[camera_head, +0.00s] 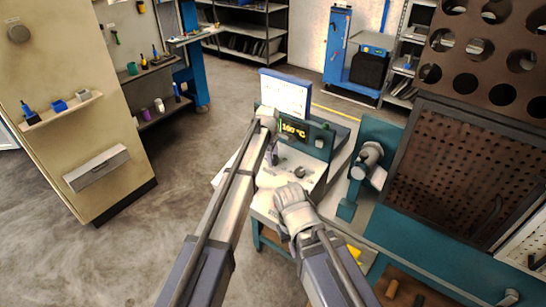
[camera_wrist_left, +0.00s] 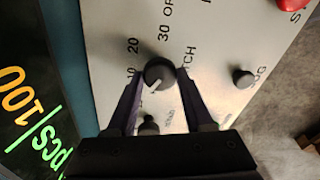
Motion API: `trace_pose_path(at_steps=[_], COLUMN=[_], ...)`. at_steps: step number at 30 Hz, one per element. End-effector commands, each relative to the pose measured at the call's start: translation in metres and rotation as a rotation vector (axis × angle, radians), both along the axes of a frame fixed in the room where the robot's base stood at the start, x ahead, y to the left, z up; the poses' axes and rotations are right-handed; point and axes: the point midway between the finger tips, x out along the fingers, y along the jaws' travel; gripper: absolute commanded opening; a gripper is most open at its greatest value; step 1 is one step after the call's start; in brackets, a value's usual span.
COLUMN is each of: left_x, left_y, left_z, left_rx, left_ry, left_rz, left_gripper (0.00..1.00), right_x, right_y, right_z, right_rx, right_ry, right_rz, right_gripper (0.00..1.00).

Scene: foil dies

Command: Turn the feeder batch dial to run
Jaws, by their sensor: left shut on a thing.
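The batch dial (camera_wrist_left: 158,72) is a round black knob with a white pointer line on a pale panel (camera_wrist_left: 205,45). Marks 10, 20, 30 and OF… are printed around it, with part of BATCH beside it. The pointer faces down-left in the left wrist view; no run mark is readable there. My left gripper (camera_wrist_left: 161,78) is shut on the dial, one finger on each side. In the head view my left gripper (camera_head: 272,157) reaches down over the feeder panel, and the dial is hard to make out. My right wrist (camera_head: 293,203) is near the panel; its fingers are hidden.
Another black knob (camera_wrist_left: 243,78) and a red button (camera_wrist_left: 292,3) sit on the panel, and a dark knob (camera_wrist_left: 148,124) lies between my fingers. A teal machine (camera_head: 355,200) is to the right. Floor at left is clear.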

Motion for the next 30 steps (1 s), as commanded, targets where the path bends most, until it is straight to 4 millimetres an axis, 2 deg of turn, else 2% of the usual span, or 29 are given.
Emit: trace_pose_path(at_steps=[15, 30], left_x=[-0.0004, -0.0009], left_y=[0.001, 0.0011], left_z=[-0.0004, -0.0004], left_rx=[-0.097, -0.126], left_ry=[0.072, 0.094], left_rz=[0.367, 0.477], left_gripper=[0.0, 0.0], right_x=[0.0, 0.0], right_y=[0.0, 0.0], right_z=[0.0009, 0.001], right_rx=[0.0, 0.0], right_ry=[0.0, 0.0], right_rz=[0.0, 0.0], right_gripper=[0.0, 0.0])
